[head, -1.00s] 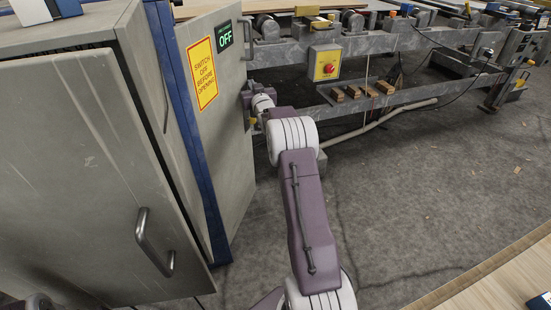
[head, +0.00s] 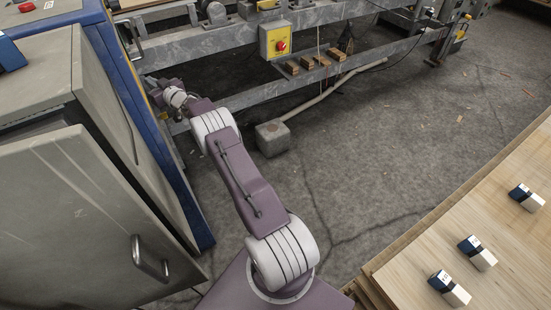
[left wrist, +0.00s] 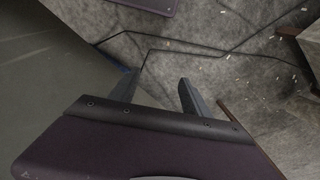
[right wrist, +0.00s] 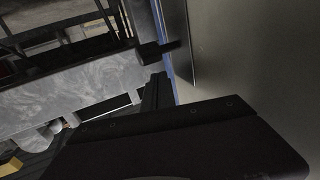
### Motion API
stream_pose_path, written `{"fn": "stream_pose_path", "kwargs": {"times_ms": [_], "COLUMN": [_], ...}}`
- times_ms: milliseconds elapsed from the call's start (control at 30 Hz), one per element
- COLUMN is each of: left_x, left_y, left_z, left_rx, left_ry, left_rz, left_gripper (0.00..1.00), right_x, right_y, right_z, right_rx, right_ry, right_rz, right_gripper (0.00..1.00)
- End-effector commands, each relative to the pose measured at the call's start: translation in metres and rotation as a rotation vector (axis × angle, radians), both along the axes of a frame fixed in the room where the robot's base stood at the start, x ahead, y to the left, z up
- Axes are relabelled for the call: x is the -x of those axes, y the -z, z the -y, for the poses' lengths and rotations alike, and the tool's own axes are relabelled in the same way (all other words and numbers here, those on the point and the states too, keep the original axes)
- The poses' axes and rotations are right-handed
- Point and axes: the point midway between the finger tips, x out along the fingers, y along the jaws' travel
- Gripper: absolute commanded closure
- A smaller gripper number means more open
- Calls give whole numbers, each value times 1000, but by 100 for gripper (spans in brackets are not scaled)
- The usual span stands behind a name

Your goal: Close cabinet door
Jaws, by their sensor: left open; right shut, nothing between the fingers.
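The grey cabinet (head: 118,75) with a blue frame (head: 112,62) stands at the left of the head view. A grey door (head: 65,215) with a bar handle (head: 150,258) stands at its near side, angled out from the body. My left gripper (left wrist: 160,95) is open and empty near a grey surface.
A metal machine frame (head: 230,85) with a yellow switch box (head: 276,40) stands behind my right arm. A grey block (head: 272,138) lies on the floor. A veneer stack (head: 490,235) with several small blue-and-white blocks is at the right.

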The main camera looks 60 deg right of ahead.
Motion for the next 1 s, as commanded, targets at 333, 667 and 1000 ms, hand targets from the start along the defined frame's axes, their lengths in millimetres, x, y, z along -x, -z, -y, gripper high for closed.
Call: {"fn": "stream_pose_path", "kwargs": {"times_ms": [333, 667, 1000], "left_x": [0, 0, 0], "left_y": [1, -12, 2], "left_z": [0, 0, 0], "left_rx": [0, 0, 0], "left_ry": [0, 0, 0], "left_rz": [0, 0, -1], "left_gripper": [45, 45, 45], "right_x": [1, 27, 80], "right_y": [1, -2, 8], "right_z": [1, -1, -5], "right_rx": [0, -1, 2], "right_ry": [1, 2, 2], "right_rz": [0, -3, 3], "right_gripper": [100, 100, 100]}}
